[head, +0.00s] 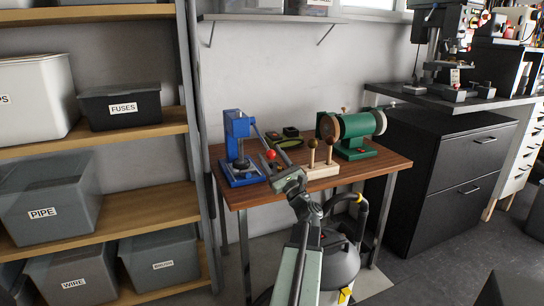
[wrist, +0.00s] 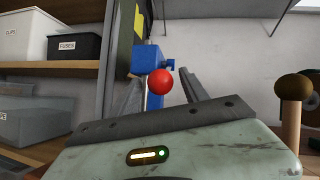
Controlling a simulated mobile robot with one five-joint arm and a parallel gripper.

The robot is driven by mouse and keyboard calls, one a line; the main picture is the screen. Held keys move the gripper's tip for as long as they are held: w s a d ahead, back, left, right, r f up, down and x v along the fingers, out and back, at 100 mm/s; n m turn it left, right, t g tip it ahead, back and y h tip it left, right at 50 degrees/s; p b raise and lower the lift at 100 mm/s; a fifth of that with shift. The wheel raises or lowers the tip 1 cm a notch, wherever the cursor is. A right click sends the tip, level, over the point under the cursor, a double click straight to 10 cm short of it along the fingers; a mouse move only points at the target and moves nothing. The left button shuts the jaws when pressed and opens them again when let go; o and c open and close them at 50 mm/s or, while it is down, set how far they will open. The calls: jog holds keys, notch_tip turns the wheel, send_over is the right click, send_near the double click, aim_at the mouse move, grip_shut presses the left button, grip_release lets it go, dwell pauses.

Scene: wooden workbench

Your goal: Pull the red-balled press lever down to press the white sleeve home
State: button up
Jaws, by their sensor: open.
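The blue press (head: 237,128) stands at the left end of the wooden bench; its upper part also shows in the wrist view (wrist: 147,58). A grey lever (head: 261,138) slants down from it toward the red ball (head: 270,155). My gripper (head: 277,168) is open, close to the ball at the bench's front left. In the wrist view the red ball (wrist: 160,81) appears between my two spread fingers; I cannot tell whether they touch it. The white sleeve is too small to make out at the press base.
A wooden block (head: 322,171) with upright ball-topped pegs stands right of my gripper. A green bench grinder (head: 354,146) is at the bench's right, and small dark items (head: 291,133) lie behind. A shelf unit (head: 150,205) with bins stands left. A vacuum (head: 342,265) is under the bench.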

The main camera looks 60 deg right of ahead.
jog(key=b+v, duration=0.3)
jog(key=v, duration=0.4)
jog(key=shift+s+b, duration=0.2)
jog(key=shift+b, duration=0.1)
jog(key=shift+a+f, duration=0.15)
